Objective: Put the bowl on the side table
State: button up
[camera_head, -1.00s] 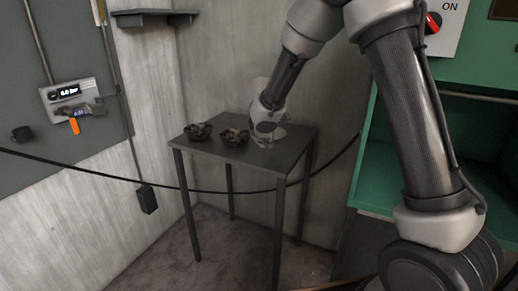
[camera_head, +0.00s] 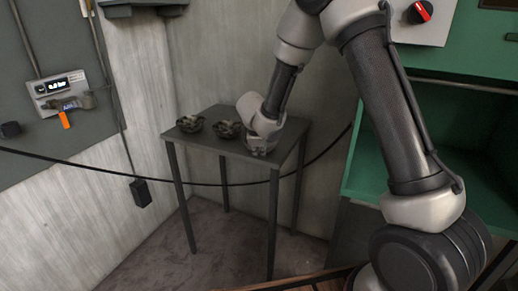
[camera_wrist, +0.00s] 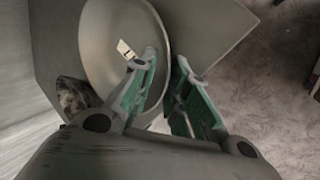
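A pale bowl (camera_wrist: 105,50) fills the upper left of the wrist view, over the grey top of the side table (camera_head: 288,140). My gripper (camera_wrist: 167,62) has its two green-padded fingers on either side of the bowl's near rim. One finger is over the bowl's inside and the other is outside it, with a gap showing between them. In the head view my wrist is low over the right part of the table and hides most of the bowl. Whether the bowl rests fully on the table is hard to tell.
A green cabinet (camera_head: 400,165) stands at the right, and concrete walls close off the corner behind.

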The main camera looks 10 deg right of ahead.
jog(key=shift+o, duration=0.5)
jog(key=shift+r, duration=0.3)
jog(key=v, duration=1.1)
jog(key=shift+s+r, duration=0.2)
jog(key=shift+s, duration=0.1)
jog(key=shift+a, duration=0.1)
jog(key=s+d+r+m+g+h, duration=0.2)
jog(key=s+d+m+g, duration=0.3)
jog(key=s+d, duration=0.85)
jog(key=s+d+r+m+t+y, duration=0.1)
jog(key=s+d+r+m, duration=0.1)
jog(key=s, duration=0.4)
jog(key=s+d+r+m+t+y, duration=0.1)
jog(key=s+d+r+m, duration=0.2)
jog(key=s, duration=0.4)
jog(key=s+d+r+m+t+y, duration=0.1)
jog(key=s+d+r+m+y, duration=0.1)
jog(key=s, duration=0.5)
notch_tip(320, 180, up, 3)
jog(key=d+m, duration=0.1)
jog(key=m, duration=0.1)
jog(key=shift+d+m, duration=0.25)
jog(key=shift+m, duration=0.05)
